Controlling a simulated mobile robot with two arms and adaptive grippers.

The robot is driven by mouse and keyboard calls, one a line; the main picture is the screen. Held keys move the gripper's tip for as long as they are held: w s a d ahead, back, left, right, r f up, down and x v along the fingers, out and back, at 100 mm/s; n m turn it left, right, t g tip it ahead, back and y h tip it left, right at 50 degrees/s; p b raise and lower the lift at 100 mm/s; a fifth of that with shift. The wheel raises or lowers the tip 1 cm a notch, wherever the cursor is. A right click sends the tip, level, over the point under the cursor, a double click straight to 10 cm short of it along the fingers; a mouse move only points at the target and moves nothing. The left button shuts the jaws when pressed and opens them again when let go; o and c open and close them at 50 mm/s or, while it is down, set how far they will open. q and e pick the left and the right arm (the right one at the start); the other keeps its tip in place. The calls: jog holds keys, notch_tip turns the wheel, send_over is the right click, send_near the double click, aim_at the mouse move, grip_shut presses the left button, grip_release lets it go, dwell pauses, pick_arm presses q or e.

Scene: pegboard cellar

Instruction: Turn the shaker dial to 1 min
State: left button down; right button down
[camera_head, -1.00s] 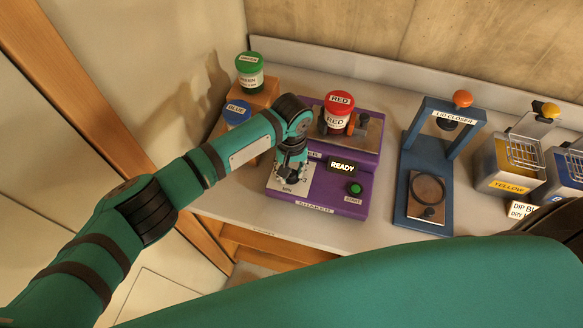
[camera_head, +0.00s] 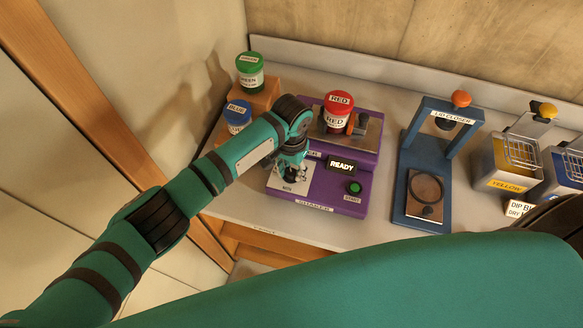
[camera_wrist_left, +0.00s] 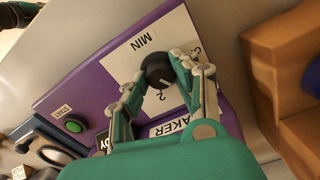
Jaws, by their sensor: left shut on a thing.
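The purple shaker (camera_head: 340,190) stands on the bench, with a display reading READY (camera_head: 342,165) and a green START button (camera_head: 355,188). Its black dial (camera_wrist_left: 157,74) sits on a white panel (camera_wrist_left: 125,65) marked MIN, with a 2 beside the dial; other markings are partly hidden by the fingers. My left gripper (camera_head: 291,177) is over the panel and covers the dial in the head view. In the left wrist view the gripper (camera_wrist_left: 158,70) has its fingertips on either side of the dial, shut on it. The dial's exact setting cannot be told. My right gripper is not in view.
A red-lidded jar (camera_head: 338,108) sits on the shaker's back. Green (camera_head: 249,72) and blue (camera_head: 238,114) jars stand on wooden blocks at the left. A blue lid press (camera_head: 404,170) and wire baskets (camera_head: 522,150) over tubs are to the right.

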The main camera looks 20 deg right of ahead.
aim_at(291, 172)
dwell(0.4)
pick_arm(q)
jog(key=c, duration=1)
grip_release()
jog(key=shift+r, duration=0.1)
jog(key=shift+r, duration=0.35)
notch_tip(291, 172, up, 11)
